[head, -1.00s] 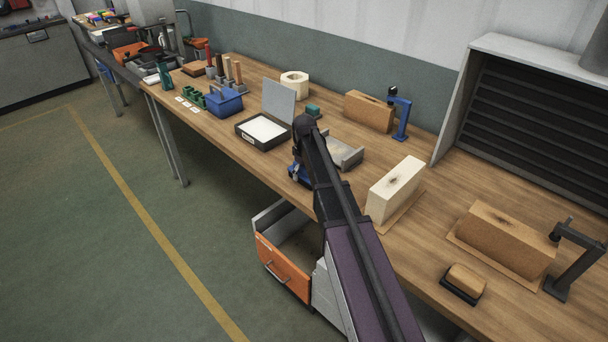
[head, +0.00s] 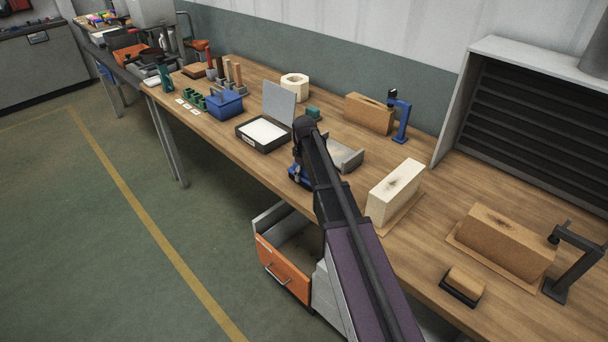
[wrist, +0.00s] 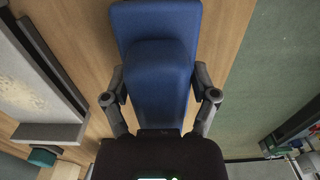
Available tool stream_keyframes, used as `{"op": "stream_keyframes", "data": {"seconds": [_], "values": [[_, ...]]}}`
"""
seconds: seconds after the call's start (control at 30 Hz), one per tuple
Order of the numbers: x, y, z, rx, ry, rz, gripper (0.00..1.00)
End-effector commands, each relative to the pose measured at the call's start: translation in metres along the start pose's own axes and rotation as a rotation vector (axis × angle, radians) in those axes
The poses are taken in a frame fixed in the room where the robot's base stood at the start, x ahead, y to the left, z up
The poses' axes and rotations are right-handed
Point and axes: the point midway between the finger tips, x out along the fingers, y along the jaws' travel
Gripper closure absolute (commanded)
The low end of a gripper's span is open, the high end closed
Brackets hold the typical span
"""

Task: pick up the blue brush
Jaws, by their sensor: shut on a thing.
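The blue brush (wrist: 160,85) fills the middle of the wrist view, with a wide flat base and a narrower raised block on top. In the head view the brush (head: 299,174) shows in part at the front edge of the wooden bench, partly hidden by my arm. My gripper (wrist: 160,92) has one finger on each side of the raised block and is shut on it. In the head view my gripper (head: 297,160) is over the brush, and its fingers are small there. I cannot tell whether the brush touches the bench.
A grey open tray (head: 347,154) is just right of my gripper. A black-rimmed tray with a raised lid (head: 280,101) is to the left. A cream block (head: 396,191) stands to the right on the bench (head: 395,262). An open orange drawer (head: 284,271) is below the front edge.

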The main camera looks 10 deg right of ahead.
Motion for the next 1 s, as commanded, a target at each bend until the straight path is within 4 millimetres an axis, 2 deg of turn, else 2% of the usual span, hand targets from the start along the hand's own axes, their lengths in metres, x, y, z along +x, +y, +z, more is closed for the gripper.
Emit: {"op": "stream_keyframes", "data": {"seconds": [0.4,0.7,1.0], "values": [[-0.035,-0.002,0.003,0.000,0.000,0.000,0.80],[-0.037,-0.057,0.056,-0.001,0.000,0.000,0.80],[-0.042,-0.098,0.094,-0.001,0.000,0.000,0.80]]}}
